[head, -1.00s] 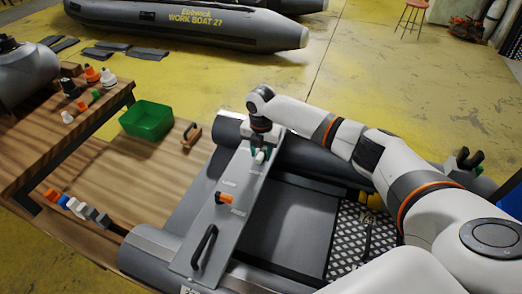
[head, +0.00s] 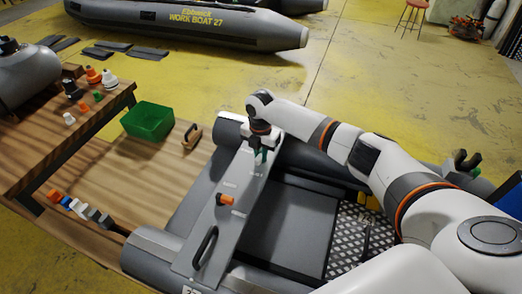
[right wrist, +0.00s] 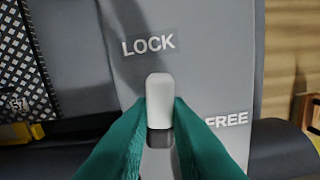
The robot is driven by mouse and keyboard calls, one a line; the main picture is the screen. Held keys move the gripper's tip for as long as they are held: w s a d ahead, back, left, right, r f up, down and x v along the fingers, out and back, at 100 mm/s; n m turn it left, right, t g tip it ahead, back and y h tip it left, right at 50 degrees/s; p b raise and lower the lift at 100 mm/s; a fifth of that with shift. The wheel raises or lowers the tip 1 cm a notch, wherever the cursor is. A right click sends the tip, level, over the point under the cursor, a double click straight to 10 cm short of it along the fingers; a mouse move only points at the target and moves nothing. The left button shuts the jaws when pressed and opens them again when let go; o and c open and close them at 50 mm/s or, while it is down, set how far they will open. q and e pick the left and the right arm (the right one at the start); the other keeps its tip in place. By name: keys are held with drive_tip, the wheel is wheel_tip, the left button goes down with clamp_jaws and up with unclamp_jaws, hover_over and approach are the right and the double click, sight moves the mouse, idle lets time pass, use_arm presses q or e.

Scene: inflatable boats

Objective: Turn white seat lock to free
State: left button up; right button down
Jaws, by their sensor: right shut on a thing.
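The white seat lock (right wrist: 159,100) is a small upright-looking lever on the grey seat board (head: 212,228). In the right wrist view its white end points up toward the LOCK label (right wrist: 148,44); the FREE label (right wrist: 227,119) is to its right. My right gripper (right wrist: 160,118) has green fingers, one on each side of the lever, shut on it. In the head view my right gripper (head: 261,157) is at the far end of the board and largely hides the lever. My left gripper is out of view.
An orange knob (head: 226,199) and a black handle (head: 204,247) are nearer on the board. The boat's grey tubes flank it. On the left are a wooden table (head: 40,130) with several fittings and a green bin (head: 149,121).

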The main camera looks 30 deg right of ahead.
drive_tip(key=m+p, duration=0.1)
drive_tip(key=m, duration=0.1)
drive_tip(key=m+p, duration=0.1)
drive_tip(key=shift+w+a+r+m+p, duration=0.1)
drive_tip(key=shift+w+r+m+p, duration=0.1)
drive_tip(key=shift+r+m+p, duration=0.1)
drive_tip(key=m, duration=0.1)
drive_tip(key=m+p, duration=0.1)
drive_tip(key=m, duration=0.1)
drive_tip(key=m+p, duration=0.1)
drive_tip(key=shift+w+f+m, duration=0.15)
drive_tip(key=shift+w+m, duration=0.1)
drive_tip(key=shift+m, duration=0.05)
drive_tip(key=m+p, duration=0.2)
drive_tip(key=m, duration=0.1)
drive_tip(key=shift+w+m, duration=0.15)
drive_tip(key=shift+m, duration=0.15)
drive_tip(key=m, duration=0.2)
drive_tip(key=m+p, duration=0.1)
drive_tip(key=m, duration=0.1)
drive_tip(key=shift+w+d, duration=0.2)
drive_tip(key=shift+m, duration=0.3)
drive_tip(key=c, duration=1.4)
unclamp_jaws()
drive_tip(key=shift+f, duration=0.1)
drive_tip(key=shift+o, duration=0.2)
